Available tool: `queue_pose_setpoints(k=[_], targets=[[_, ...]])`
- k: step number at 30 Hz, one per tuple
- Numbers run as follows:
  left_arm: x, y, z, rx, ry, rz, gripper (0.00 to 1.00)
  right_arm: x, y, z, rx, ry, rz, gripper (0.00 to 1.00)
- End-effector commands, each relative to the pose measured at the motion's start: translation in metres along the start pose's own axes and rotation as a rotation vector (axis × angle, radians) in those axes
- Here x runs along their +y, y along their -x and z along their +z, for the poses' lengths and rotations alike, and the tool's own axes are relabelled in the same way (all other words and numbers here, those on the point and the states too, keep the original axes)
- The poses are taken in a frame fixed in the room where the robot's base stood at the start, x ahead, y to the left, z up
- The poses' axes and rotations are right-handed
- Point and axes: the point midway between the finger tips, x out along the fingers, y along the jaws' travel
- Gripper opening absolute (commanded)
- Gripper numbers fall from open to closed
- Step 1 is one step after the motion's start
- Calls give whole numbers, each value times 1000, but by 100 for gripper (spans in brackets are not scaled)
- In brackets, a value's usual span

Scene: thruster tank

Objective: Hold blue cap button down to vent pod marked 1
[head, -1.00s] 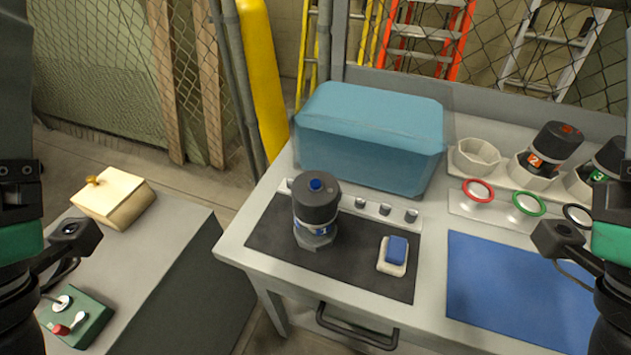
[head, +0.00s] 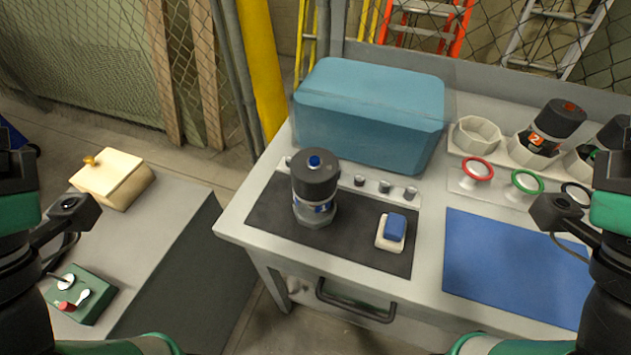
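The dark pod (head: 315,182) stands upright on the black mat (head: 345,235). A blue cap button (head: 314,161) sits in the middle of its dark top. A blue and white label shows low on its front; its number is hard to read now. A blue rocker-like block (head: 396,226) in a white base lies on the mat to the pod's right. My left wrist (head: 72,207) is at the left edge and my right wrist (head: 556,210) at the right edge. Both are well away from the pod. No fingertips show, so their opening is hidden.
A blue translucent box (head: 370,115) stands behind the pod. A pod marked 2 (head: 553,130), an empty white holder (head: 476,140) and coloured rings (head: 478,168) stand at the back right. A blue mat (head: 510,265) lies front right. A side table (head: 165,235) stands at left.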

Motion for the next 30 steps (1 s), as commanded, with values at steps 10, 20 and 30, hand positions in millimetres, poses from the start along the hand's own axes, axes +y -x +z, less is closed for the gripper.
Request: queue_pose_setpoints(k=[10,20,30], targets=[[0,0,0,0,0,0,0,0,0,0,0,0,0,50],[0,0,0,0,0,0,0,0,0,0,0,0,0,50],[0,0,0,0,0,0,0,0,0,0,0,0,0,50]])
